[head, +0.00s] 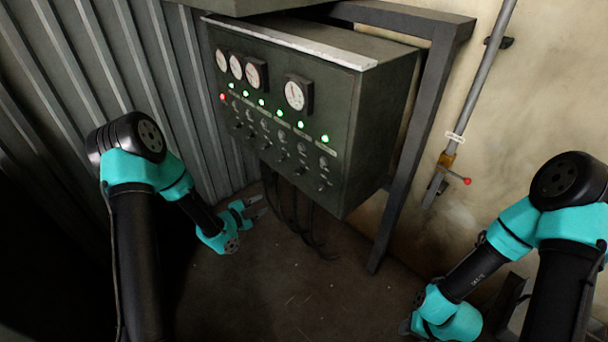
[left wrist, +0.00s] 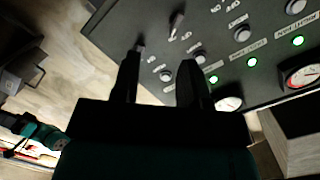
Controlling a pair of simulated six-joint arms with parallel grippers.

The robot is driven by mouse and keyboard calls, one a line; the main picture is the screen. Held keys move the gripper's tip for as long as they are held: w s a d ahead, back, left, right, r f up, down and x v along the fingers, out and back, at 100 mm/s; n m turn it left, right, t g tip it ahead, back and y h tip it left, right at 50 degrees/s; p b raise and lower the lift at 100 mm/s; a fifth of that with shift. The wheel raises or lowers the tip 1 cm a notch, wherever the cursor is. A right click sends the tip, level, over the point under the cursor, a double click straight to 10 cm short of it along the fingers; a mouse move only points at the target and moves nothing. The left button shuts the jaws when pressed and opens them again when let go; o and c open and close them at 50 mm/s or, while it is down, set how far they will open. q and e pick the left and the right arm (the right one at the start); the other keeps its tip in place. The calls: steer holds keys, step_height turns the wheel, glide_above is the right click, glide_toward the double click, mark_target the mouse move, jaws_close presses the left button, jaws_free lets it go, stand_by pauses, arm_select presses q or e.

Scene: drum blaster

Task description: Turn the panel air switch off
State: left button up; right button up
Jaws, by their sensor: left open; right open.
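The dark control panel (head: 275,135) hangs on the wall side, with rows of small switches below its lights. One light (head: 222,97) is red; the others seen are green. My left gripper (head: 257,207) is open and empty, below the panel's lower left part. In the left wrist view, the open fingers (left wrist: 160,72) point toward the panel face (left wrist: 225,70), which appears upside down. A toggle lever (left wrist: 177,24) lies beyond the fingertips. My right gripper (head: 406,326) is open, low at the right, apart from the panel.
Round gauges (head: 296,94) sit above the lights. A dark metal frame (head: 412,150) stands to the panel's right. A wall pipe with a red-knobbed valve (head: 452,172) is farther right. Cables (head: 292,215) hang under the panel. The floor in front is clear.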

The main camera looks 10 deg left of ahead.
mark_target(296, 174)
arm_select(q)
steer(key=r+m, duration=0.1)
steer(key=w+r+m+t+h, duration=0.1)
steer(key=shift+w+a+r+m+h, duration=0.1)
steer(key=shift+a+r+m+h, duration=0.1)
steer(key=shift+r+m+h, duration=0.15)
steer(key=x, duration=1.7)
steer(key=shift+w+d, duration=0.1)
steer(key=shift+w, duration=0.05)
steer(key=c, duration=0.6)
